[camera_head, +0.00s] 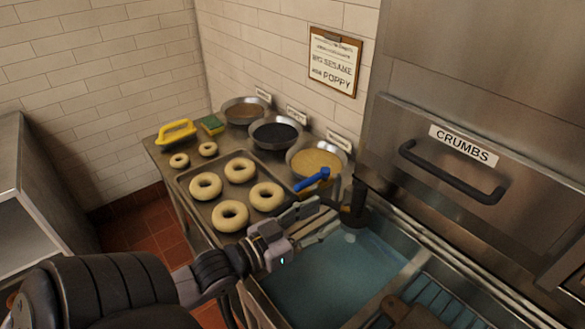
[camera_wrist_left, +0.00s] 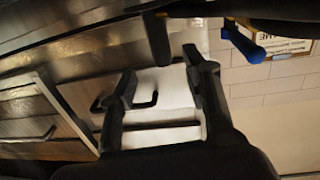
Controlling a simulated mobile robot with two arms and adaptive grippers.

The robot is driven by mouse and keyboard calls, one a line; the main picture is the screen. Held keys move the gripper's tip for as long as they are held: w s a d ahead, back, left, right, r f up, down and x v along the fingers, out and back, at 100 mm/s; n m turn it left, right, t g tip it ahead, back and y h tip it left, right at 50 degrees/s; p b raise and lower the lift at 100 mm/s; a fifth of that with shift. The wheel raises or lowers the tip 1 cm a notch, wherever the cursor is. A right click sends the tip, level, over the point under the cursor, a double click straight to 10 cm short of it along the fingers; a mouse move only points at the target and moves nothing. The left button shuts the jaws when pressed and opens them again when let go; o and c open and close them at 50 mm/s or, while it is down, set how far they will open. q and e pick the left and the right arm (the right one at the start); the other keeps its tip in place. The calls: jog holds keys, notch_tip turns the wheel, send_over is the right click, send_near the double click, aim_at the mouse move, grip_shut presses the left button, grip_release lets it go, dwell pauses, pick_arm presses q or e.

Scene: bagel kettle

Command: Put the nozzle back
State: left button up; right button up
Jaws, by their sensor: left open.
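A dark nozzle (camera_head: 355,203) hangs upright over the left part of the blue water in the sink (camera_head: 408,272), with a pale tip at its lower end. A blue handle (camera_head: 312,180) sticks out to its left, in front of a yellow-brown bowl. In the left wrist view the blue handle (camera_wrist_left: 248,47) is at the upper right and a dark upright piece (camera_wrist_left: 158,40), possibly the nozzle, is at the top. My left gripper (camera_head: 325,220) is open, its fingers pointing at the nozzle from the left. Nothing shows between its fingers; contact cannot be told. My right gripper is out of view.
A tray (camera_head: 223,190) of several bagels lies left of the sink, with topping bowls (camera_head: 276,132) behind it. A steel panel with a black handle, labelled CRUMBS (camera_head: 463,145), rises behind the sink.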

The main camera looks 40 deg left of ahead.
pick_arm(q)
jog(key=b+v, duration=0.1)
jog(key=v, duration=0.5)
jog(key=shift+s, duration=0.1)
